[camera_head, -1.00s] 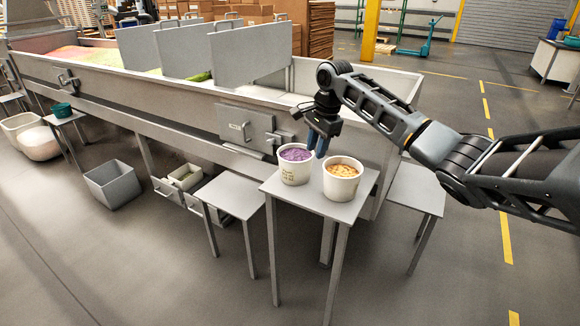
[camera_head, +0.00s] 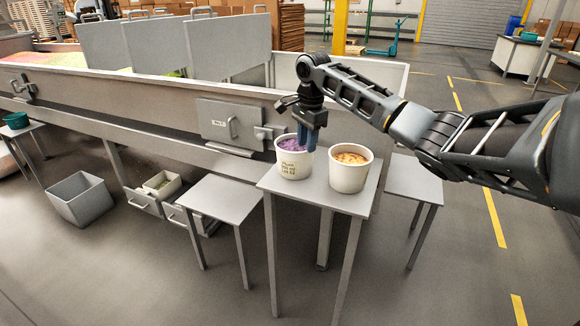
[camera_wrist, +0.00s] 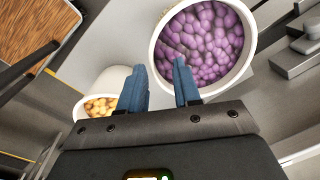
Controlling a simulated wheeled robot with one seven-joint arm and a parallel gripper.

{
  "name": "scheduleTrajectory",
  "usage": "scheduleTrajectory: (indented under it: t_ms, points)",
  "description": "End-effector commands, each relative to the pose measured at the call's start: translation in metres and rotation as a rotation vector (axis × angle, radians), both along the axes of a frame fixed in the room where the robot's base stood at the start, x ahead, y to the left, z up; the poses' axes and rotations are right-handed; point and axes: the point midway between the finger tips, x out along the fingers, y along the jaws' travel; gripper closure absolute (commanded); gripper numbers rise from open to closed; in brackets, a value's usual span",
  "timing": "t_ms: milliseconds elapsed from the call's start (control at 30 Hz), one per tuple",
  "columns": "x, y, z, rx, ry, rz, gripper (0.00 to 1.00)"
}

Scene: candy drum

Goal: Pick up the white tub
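Two white tubs stand side by side on a small grey table (camera_head: 318,208). The left tub (camera_head: 293,166) has purple candies and dark lettering on its front; in the wrist view its white rim (camera_wrist: 152,42) is at upper right. The right tub (camera_head: 347,175) holds orange-yellow candies and shows partly hidden at lower left in the wrist view (camera_wrist: 112,80). My gripper (camera_head: 304,138) points down at the purple tub's right side. In the wrist view its blue fingers (camera_wrist: 161,78) are apart and empty, the right one over the purple candies, the left one outside the rim.
A long grey trough with a latched hatch (camera_head: 228,122) runs behind the table. Lower grey stands are left (camera_head: 220,198) and right (camera_head: 412,180). A grey bin (camera_head: 80,198) and open drawers (camera_head: 150,198) sit at left. Floor in front is clear.

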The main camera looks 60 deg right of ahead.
Motion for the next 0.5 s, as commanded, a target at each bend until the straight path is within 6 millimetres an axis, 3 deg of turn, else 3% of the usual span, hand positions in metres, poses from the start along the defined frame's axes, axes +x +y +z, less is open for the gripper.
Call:
scheduleTrajectory:
  t_ms: [500]
  points:
    - [0.001, -0.003, -0.054, -0.002, 0.003, -0.001, 0.67]
